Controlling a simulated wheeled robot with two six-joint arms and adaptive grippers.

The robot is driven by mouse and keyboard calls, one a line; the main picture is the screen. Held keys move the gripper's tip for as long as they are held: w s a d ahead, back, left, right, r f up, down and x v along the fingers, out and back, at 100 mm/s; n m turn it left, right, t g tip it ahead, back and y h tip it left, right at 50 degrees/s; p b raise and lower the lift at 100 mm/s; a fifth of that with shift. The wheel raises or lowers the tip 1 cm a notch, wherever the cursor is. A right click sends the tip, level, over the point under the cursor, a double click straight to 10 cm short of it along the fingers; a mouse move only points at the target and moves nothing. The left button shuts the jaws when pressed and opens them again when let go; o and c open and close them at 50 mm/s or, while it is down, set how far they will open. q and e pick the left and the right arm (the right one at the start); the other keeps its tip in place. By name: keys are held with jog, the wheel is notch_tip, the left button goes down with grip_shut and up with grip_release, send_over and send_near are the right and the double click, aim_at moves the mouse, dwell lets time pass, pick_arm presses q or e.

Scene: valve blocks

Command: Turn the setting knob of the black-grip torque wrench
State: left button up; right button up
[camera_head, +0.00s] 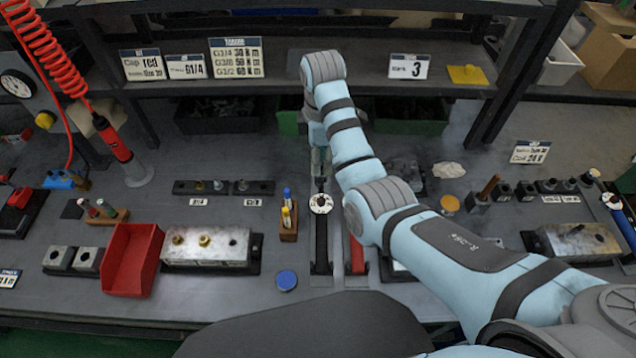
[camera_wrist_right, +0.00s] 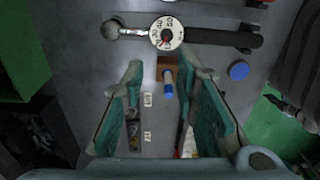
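The black-grip torque wrench lies on the bench in the middle of the head view, its black grip (camera_head: 321,245) pointing toward me. My right gripper (camera_head: 320,180) points down near the knob, partly hidden by my arm. In the wrist view its fingers (camera_wrist_right: 169,74) are apart and empty. My left gripper is out of view.
A red-grip wrench (camera_head: 357,262) lies close to the right. A wooden pen block (camera_head: 288,232) and a blue disc (camera_head: 287,280) stand to the left. A red bin (camera_head: 132,262) and a valve block (camera_head: 208,247) are farther left. A shelf (camera_head: 270,86) spans the back.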

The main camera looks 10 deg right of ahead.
jog(key=b, duration=0.1)
send_near(322, 200)
jog(key=shift+n, duration=0.3)
jog(key=f+b, duration=0.1)
jog(key=f, duration=0.3)
jog(key=f+b, duration=0.1)
jog(key=f, duration=0.2)
jog(key=shift+w+d+f, duration=0.1)
jog(key=shift+w+f, duration=0.15)
jog(key=shift+f, duration=0.45)
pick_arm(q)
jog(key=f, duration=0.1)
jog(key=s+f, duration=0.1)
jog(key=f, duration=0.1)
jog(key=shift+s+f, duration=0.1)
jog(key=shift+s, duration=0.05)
pick_arm(e)
jog(key=shift+s, duration=0.2)
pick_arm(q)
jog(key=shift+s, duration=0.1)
pick_arm(e)
grip_shut()
